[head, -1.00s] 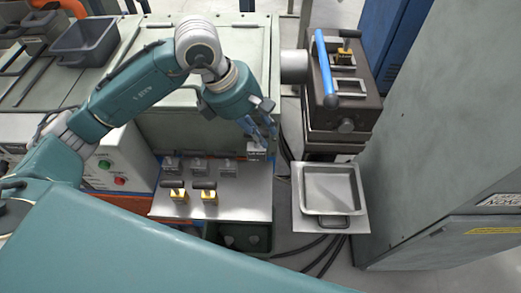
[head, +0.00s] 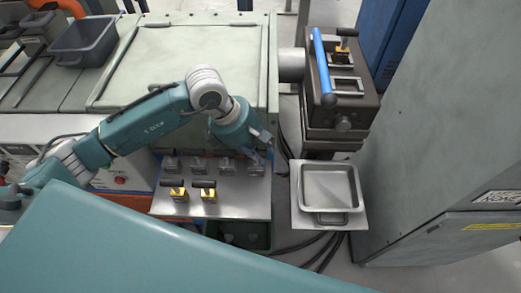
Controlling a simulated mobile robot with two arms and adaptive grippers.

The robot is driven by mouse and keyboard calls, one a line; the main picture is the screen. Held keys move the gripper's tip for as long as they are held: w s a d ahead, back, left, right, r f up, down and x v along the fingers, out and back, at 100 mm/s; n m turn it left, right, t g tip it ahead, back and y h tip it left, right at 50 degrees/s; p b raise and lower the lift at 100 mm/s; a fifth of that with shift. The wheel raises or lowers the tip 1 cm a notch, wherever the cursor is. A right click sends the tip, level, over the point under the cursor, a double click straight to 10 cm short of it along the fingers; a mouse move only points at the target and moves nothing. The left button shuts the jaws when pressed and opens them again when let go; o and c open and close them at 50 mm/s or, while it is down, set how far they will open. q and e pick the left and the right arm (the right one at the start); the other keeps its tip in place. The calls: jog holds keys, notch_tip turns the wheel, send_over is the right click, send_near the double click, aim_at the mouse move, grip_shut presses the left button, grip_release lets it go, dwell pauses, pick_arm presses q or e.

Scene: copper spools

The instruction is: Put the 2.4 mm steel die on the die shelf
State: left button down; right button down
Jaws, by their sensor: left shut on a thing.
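The die shelf (head: 240,203) is a bare metal plate below my left arm. A grey steel die (head: 256,169) is in my left gripper (head: 260,157), which is shut on it at the shelf's back right. Two yellow dies with dark T-shaped handles, one (head: 178,194) and another (head: 209,195), stand at the front left of the shelf. My right gripper is out of view.
A shallow metal tray (head: 330,213) sits right of the shelf. Beyond it is a dark machine block (head: 343,123) with a blue bar (head: 324,66) and another yellow die (head: 342,53). A tall grey cabinet (head: 430,150) closes the right side. The shelf's front right is clear.

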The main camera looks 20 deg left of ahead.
pick_arm(q)
jog(key=shift+f, duration=0.1)
jog(key=c, duration=1.5)
grip_release()
jog(key=shift+a+r, duration=0.15)
jog(key=shift+r, duration=0.25)
jog(key=b+v, duration=0.1)
jog(key=v, duration=1)
jog(key=shift+s+r+b, duration=0.1)
jog(key=shift+r+b, duration=0.15)
jog(key=shift+b, duration=0.1)
jog(key=shift+f, duration=0.1)
